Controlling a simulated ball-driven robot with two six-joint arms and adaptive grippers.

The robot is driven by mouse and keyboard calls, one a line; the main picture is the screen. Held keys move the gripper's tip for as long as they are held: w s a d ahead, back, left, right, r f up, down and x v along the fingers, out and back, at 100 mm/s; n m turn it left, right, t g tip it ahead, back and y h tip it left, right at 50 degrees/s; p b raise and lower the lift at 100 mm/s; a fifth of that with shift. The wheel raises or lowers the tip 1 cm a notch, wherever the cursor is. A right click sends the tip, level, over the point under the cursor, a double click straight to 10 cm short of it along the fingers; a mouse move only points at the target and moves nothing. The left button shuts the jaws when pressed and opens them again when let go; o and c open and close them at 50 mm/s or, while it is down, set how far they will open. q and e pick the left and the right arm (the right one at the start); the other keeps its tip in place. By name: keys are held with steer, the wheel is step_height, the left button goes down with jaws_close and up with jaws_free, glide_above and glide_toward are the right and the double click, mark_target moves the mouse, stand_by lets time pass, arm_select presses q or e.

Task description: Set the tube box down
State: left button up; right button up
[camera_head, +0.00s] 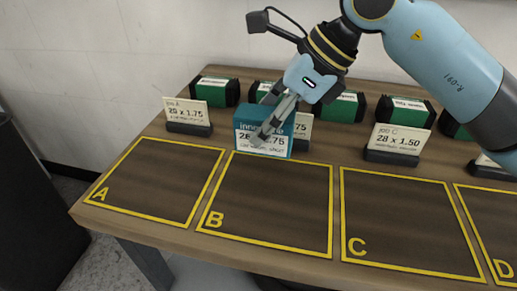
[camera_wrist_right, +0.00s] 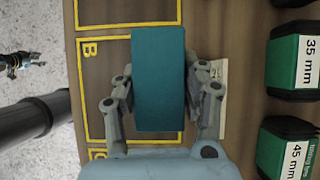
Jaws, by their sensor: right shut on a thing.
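The tube box (camera_head: 262,146) is teal with a white printed label that reads in part "inn" and "75". My right gripper (camera_head: 270,128) is shut on it, and its fingers cover part of the label. In the right wrist view the box (camera_wrist_right: 158,80) is between the two fingers of the right gripper (camera_wrist_right: 161,84). The box is upright at the back edge of yellow-outlined area B (camera_head: 265,203). I cannot tell whether it touches the table. A small dark and blue part at the left edge of the right wrist view may be my left gripper (camera_wrist_right: 12,63); its fingers are unclear.
Areas A (camera_head: 157,180) and C (camera_head: 405,222) are empty. Job cards A (camera_head: 187,112) and C (camera_head: 398,139) stand behind them; another card is mostly hidden behind the box. Several green-and-black boxes (camera_head: 213,91) line the table's back. The wooden table (camera_head: 152,231) ends in front.

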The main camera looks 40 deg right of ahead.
steer(key=shift+w+a+f, duration=0.25)
steer(key=shift+a+f, duration=0.2)
steer(key=shift+a, duration=0.2)
step_height(320, 180, down, 4)
steer(key=shift+r, duration=0.25)
steer(key=shift+f, duration=0.15)
steer(key=shift+f, duration=0.15)
steer(key=o, duration=1.3)
